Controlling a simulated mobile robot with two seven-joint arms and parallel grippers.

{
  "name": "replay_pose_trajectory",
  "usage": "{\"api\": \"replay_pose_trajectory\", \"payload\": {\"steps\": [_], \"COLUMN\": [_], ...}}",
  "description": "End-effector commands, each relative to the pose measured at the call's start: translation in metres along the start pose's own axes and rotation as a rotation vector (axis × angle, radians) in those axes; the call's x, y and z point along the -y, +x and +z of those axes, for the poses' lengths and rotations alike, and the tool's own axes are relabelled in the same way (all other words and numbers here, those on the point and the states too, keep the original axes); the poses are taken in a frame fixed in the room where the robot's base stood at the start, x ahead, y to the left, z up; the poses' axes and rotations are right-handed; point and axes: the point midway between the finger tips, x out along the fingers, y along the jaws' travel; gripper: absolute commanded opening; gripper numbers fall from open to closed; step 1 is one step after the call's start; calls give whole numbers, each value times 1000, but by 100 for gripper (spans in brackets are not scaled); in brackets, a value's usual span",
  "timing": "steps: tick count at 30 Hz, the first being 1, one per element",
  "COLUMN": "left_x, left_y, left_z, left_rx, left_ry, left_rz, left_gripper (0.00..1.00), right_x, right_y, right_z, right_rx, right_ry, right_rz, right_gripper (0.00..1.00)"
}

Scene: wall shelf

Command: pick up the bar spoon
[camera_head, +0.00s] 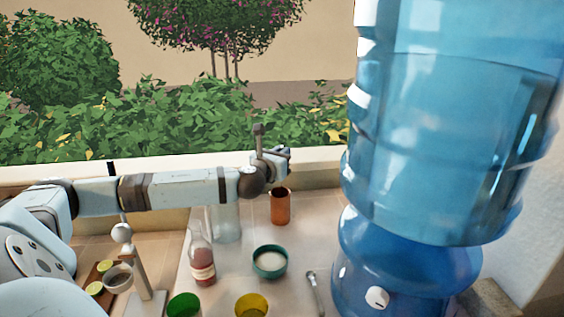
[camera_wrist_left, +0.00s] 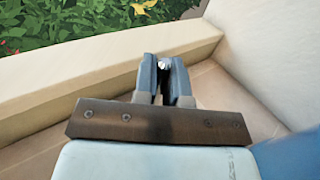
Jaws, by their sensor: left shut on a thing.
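My left gripper (camera_head: 282,156) is at the end of the arm that reaches across from the left, in front of the window sill and above the copper-coloured cup (camera_head: 280,206). In the left wrist view its two blue-grey fingers (camera_wrist_left: 164,72) are closed on a small, shiny, silvery end (camera_wrist_left: 164,62), which I take for the bar spoon. The rest of it is hidden by the fingers and hand. A metal spoon-shaped utensil (camera_head: 315,290) lies on the counter at the front; I cannot tell its kind. My right gripper is not in view.
A large blue water dispenser (camera_head: 440,150) fills the right side. On the counter stand a red-labelled bottle (camera_head: 202,262), a clear glass (camera_head: 226,222), a teal bowl (camera_head: 270,262), and green (camera_head: 184,305) and yellow cups (camera_head: 251,306). Lime halves (camera_head: 95,288) lie at left.

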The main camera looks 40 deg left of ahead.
Motion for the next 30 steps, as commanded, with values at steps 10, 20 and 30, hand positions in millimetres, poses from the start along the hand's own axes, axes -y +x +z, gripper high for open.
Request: {"api": "replay_pose_trajectory", "payload": {"steps": [10,20,30], "left_x": [0,0,0], "left_y": [0,0,0], "left_z": [60,132,186], "left_rx": [6,7,3], "left_ry": [-1,-1,-1], "left_rz": [-1,-1,0], "left_gripper": [0,0,0], "right_x": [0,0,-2], "right_y": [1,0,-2], "right_z": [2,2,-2], "right_rx": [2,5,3], "right_ry": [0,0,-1], "right_rz": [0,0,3], "right_gripper": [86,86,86]}}
